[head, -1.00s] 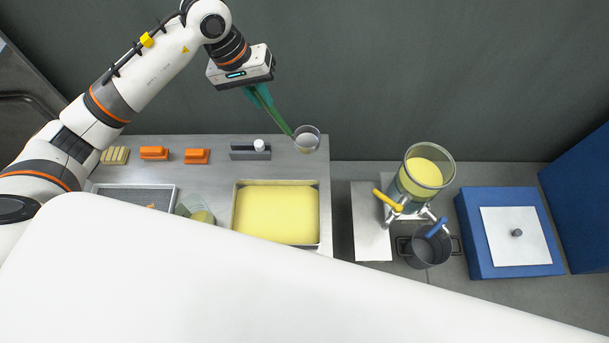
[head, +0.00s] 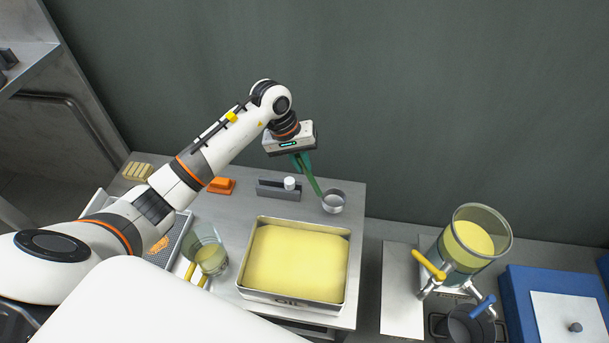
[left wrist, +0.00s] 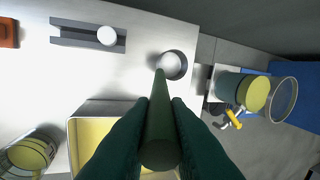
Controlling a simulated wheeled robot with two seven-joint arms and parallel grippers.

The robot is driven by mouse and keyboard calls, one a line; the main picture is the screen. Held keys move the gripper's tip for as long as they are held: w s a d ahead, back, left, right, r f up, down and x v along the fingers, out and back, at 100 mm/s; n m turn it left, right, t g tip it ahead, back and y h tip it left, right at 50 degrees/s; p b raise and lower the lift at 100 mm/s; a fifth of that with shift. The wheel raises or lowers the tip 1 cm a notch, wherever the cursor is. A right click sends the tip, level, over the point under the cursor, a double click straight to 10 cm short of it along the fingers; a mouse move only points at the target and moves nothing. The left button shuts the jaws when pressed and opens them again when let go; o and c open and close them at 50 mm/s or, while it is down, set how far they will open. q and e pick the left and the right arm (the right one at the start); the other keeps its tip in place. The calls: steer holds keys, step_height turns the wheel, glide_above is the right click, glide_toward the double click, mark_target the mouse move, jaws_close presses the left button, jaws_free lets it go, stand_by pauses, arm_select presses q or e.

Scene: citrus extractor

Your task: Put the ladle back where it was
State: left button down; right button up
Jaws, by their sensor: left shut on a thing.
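The ladle has a green handle and a round metal cup (head: 333,201). My left gripper (head: 303,164), with green fingers, is shut on the handle. The handle slants down and right from the fingers, and the cup shows over the back right corner of the steel table; whether it touches is unclear. In the left wrist view the handle (left wrist: 160,125) lies between the fingers (left wrist: 154,108), with the cup (left wrist: 172,65) beyond. A grey slotted block (head: 278,191) with a white knob stands on the table left of the cup. My right gripper is not in view.
A square tin of yellow liquid (head: 298,262) stands in front of the ladle. A glass jug (head: 207,252) and orange blocks are to the left. Across a gap at right are a juice vessel (head: 474,240), a dark pot (head: 467,325) and a blue box (head: 515,283).

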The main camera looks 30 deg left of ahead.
arm_select(q)
step_height(320, 180, down, 4)
steer(key=shift+r, duration=0.1)
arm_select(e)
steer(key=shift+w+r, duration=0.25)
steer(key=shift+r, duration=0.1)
arm_select(q)
steer(key=shift+b, duration=0.3)
steer(key=c, duration=1.4)
jaws_free()
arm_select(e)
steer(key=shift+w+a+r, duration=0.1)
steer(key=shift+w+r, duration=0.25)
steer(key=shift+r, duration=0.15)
